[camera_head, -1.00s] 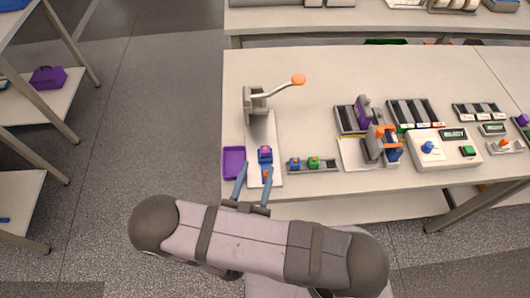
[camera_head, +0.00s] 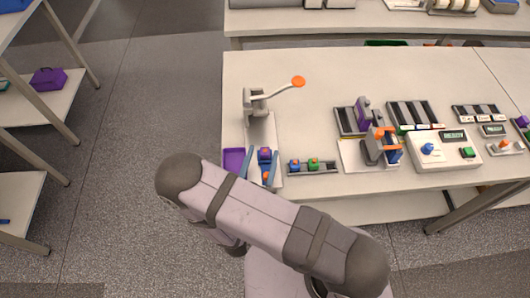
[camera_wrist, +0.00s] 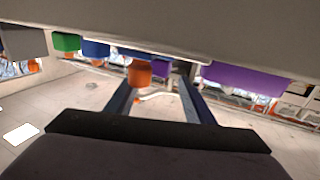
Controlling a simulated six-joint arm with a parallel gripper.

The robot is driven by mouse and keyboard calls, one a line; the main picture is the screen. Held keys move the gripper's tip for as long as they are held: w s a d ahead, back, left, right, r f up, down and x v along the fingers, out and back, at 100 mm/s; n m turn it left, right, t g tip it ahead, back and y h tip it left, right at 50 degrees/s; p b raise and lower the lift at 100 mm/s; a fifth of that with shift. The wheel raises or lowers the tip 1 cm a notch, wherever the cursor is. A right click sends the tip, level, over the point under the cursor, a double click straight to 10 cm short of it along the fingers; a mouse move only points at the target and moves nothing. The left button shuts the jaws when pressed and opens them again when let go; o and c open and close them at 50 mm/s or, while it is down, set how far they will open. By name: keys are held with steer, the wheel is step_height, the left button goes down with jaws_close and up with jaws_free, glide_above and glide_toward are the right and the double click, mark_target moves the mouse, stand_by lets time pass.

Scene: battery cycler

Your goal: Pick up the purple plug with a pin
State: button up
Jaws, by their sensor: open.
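The purple plug (camera_head: 265,154) with a small orange pin on top sits on a blue holder at the front of the press base. My gripper (camera_head: 261,157) is open, its two blue fingers on either side of the plug and holder. In the wrist view the fingers (camera_wrist: 160,85) are apart. An orange round part (camera_wrist: 139,73) shows between them, nearer the left finger, with a purple piece (camera_wrist: 152,56) behind it. I cannot tell whether a finger touches the plug.
A purple tray (camera_head: 226,165) lies just left of the fingers. The press with an orange-tipped lever (camera_head: 281,88) stands behind. A rack with blue and green plugs (camera_head: 327,168) is close on the right. The table's back left is clear.

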steer(key=shift+w+d, duration=0.15)
steer(key=shift+w, duration=0.4)
steer(key=c, duration=1.2)
steer(key=shift+r, duration=0.15)
